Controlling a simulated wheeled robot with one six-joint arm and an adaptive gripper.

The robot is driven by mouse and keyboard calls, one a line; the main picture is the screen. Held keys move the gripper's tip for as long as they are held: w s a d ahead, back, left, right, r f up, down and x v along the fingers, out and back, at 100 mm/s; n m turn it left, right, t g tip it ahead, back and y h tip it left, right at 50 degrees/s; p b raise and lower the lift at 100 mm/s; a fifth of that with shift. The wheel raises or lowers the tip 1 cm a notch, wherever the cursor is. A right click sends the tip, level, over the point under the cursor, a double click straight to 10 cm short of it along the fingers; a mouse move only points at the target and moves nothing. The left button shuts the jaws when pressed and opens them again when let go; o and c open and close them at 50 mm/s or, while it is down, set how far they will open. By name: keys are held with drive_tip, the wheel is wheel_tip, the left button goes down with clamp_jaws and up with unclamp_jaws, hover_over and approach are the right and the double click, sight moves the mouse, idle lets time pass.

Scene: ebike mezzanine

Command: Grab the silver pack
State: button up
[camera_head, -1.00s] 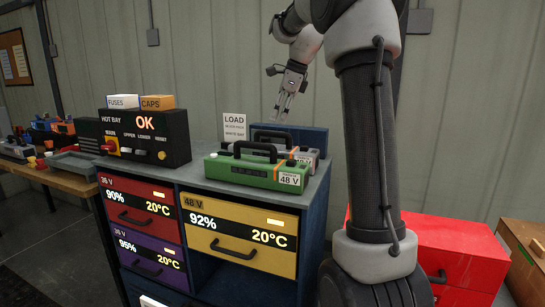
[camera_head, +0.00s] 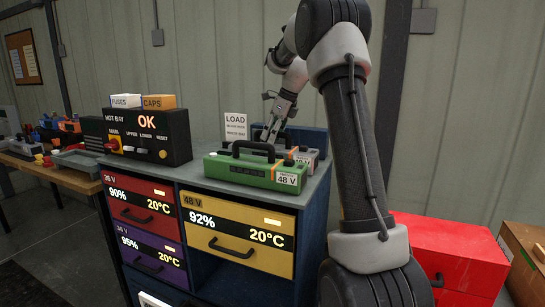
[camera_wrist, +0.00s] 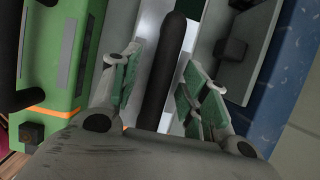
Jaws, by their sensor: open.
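The silver pack (camera_head: 309,155) stands on the cabinet top behind the green 48 V pack (camera_head: 258,172), which hides most of it. My gripper (camera_head: 270,133) is open and lowered over the silver pack. In the wrist view my gripper (camera_wrist: 160,88) has a green-padded finger on each side of a black handle bar (camera_wrist: 166,62). A gap shows between the bar and each finger. The pale silver body (camera_wrist: 203,38) shows below the handle. The green pack (camera_wrist: 58,65) lies close to the left finger.
The blue-grey cabinet top (camera_head: 205,163) carries the hot bay box (camera_head: 148,137) at left and a LOAD sign (camera_head: 236,126) at the back. A red chest (camera_head: 447,255) is at right.

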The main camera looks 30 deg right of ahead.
drive_tip(key=shift+f, duration=0.25)
idle(0.4)
clamp_jaws()
drive_tip(key=shift+w+r, duration=0.1)
drive_tip(key=shift+r, duration=0.1)
idle(0.3)
